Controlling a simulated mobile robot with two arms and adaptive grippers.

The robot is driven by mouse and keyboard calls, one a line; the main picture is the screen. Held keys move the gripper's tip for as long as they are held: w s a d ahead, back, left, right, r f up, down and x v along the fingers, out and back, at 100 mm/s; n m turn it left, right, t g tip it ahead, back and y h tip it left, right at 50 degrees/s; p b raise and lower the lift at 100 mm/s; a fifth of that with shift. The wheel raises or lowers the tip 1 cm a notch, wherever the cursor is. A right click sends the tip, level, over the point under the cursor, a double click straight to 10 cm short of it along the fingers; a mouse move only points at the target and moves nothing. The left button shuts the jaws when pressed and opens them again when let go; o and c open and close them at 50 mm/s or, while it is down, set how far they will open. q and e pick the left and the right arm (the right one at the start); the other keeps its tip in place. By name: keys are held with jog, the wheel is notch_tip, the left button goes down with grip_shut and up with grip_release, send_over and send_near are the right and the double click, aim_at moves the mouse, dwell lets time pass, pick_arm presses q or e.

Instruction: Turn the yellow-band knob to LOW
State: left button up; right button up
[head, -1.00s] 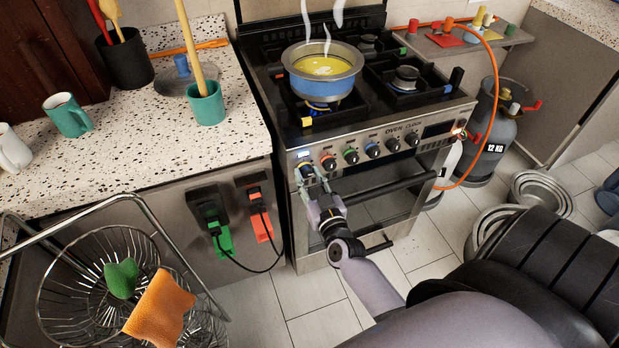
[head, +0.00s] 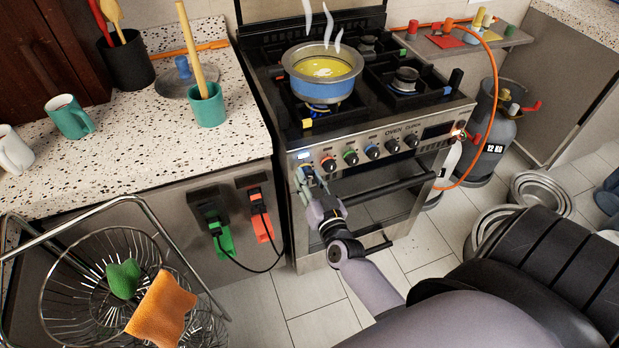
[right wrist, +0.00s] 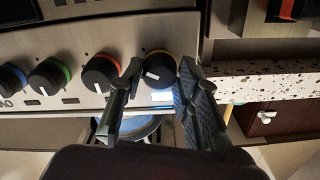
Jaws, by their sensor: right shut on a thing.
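The yellow-band knob (right wrist: 159,68) is the black knob with a yellow ring, at the stove panel's end beyond the red-band knob (right wrist: 101,72). Its white mark shows on its face; the printed labels are too small to read. My right gripper (right wrist: 153,78) has one finger on each side of the knob and is shut on it. In the head view my right gripper (head: 308,177) hides most of that knob at the panel's left end. A steaming pot (head: 322,90) of yellow liquid stands over a blue flame at the front left burner. My left gripper is out of view.
The green-band knob (head: 350,156) and blue-band knob (head: 372,151) are farther right on the panel. The oven handle (head: 385,188) runs below the knobs. A speckled counter (head: 150,150) adjoins the stove's left side. A wire rack (head: 110,235) stands at front left.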

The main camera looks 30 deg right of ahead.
jog(key=shift+m, duration=2.1)
jog(key=o, duration=1.1)
jog(key=shift+o, duration=0.2)
jog(key=shift+s, duration=0.2)
jog(key=v, duration=1.1)
jog(key=shift+s+a, duration=0.25)
jog(key=shift+s, duration=0.1)
